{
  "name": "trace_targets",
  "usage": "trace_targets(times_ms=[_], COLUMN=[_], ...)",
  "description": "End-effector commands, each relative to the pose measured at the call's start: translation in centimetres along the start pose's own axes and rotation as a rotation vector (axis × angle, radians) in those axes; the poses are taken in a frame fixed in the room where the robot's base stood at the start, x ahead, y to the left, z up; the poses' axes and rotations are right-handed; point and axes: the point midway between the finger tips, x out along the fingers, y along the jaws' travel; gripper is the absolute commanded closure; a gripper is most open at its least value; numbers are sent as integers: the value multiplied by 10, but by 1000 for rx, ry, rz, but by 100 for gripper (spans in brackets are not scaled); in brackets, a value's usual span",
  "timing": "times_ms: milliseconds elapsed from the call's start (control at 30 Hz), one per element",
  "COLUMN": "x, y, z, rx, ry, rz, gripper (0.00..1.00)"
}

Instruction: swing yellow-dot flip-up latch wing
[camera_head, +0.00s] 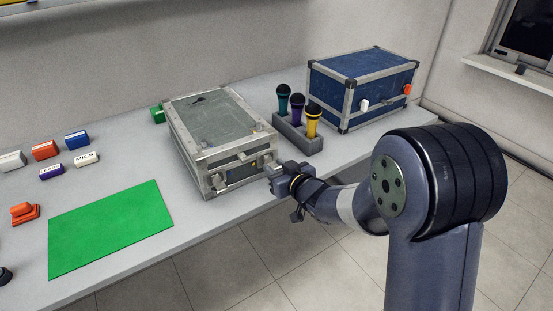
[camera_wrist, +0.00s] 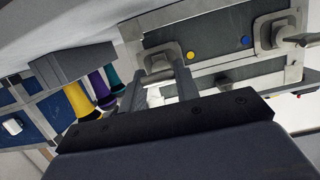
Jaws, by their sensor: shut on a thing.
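A grey metal-edged case (camera_head: 212,121) stands on the table, its front facing my arm. In the wrist view, its dark front panel (camera_wrist: 218,68) carries a yellow dot (camera_wrist: 190,56) and a blue dot (camera_wrist: 245,40). A metal latch (camera_wrist: 158,55) sits beside the yellow dot; another latch (camera_wrist: 275,28) with a protruding wing sits beside the blue dot. My gripper (camera_head: 274,178) is at the right end of the case's front. In the wrist view, my gripper (camera_wrist: 168,86) is shut on the yellow-dot latch wing, which its fingers mostly hide.
A grey holder (camera_head: 299,136) with teal, purple and yellow microphones stands right of the case, close to my gripper. A blue case (camera_head: 362,84) stands behind it. A green mat (camera_head: 110,228), small labelled blocks (camera_head: 83,158) and an orange object (camera_head: 25,212) lie to the left.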

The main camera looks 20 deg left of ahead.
Motion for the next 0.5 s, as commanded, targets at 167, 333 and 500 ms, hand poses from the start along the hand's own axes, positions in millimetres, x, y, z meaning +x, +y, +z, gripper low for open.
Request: trace_targets(times_ms=[167,333,500], x=[-1,0,0], y=[0,0,0], z=[-5,-2,-2], rx=[-1,-1,-1], ry=[-47,-61,-61], rz=[0,0,0], gripper=[93,93,93])
